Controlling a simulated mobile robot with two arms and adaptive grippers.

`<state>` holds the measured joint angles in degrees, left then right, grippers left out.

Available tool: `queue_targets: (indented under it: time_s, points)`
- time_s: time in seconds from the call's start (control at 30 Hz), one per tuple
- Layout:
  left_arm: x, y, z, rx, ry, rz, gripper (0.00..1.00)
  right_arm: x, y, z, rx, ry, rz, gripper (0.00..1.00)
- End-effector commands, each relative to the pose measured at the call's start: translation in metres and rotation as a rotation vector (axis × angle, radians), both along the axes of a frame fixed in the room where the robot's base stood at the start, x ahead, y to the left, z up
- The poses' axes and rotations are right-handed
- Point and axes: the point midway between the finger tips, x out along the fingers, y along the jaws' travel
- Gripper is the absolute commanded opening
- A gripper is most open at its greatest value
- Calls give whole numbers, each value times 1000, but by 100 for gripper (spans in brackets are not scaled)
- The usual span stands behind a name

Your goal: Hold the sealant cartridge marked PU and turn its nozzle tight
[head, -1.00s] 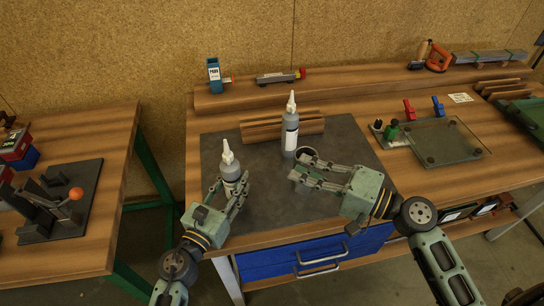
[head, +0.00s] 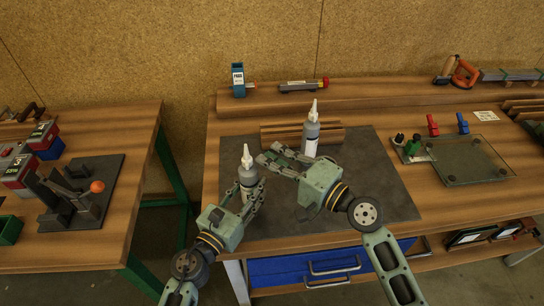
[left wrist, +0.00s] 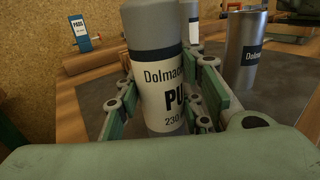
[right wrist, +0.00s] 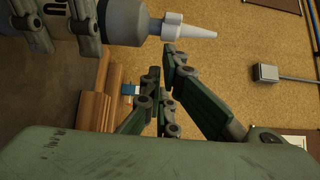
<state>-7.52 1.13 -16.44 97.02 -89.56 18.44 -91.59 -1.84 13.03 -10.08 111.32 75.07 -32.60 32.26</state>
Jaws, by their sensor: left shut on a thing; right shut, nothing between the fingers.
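The sealant cartridge marked PU (left wrist: 165,85) is a grey bottle with a white label and a white nozzle (head: 246,155). My left gripper (head: 250,192) is shut around its body and holds it roughly upright over the dark mat's left part. Whether its base touches the mat is hidden. My right gripper (head: 266,156) is shut and empty, its fingertips just right of the nozzle. In the right wrist view the nozzle (right wrist: 190,29) shows whole, apart from the fingertips (right wrist: 164,72).
A second cartridge (head: 311,135) stands by the wooden blocks (head: 345,133) on the mat (head: 385,190). A steel cup (left wrist: 243,50) shows in the left wrist view. A glass plate with clamps (head: 465,165) lies on the right. The mat's right part is clear.

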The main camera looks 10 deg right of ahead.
Motion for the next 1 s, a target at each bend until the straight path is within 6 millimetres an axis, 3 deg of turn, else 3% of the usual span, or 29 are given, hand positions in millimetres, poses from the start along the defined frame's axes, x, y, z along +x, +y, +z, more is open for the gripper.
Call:
queue_targets:
  time_s: [0.6, 1.0]
  points:
    - [0, 0, 0, -1, -1, -1, 0, 6, 15, 0, -1, 1, 0, 0]
    - [-1, -1, 0, -1, -1, -4, 0, 8, 5, -1, -4, 1, 1, 0]
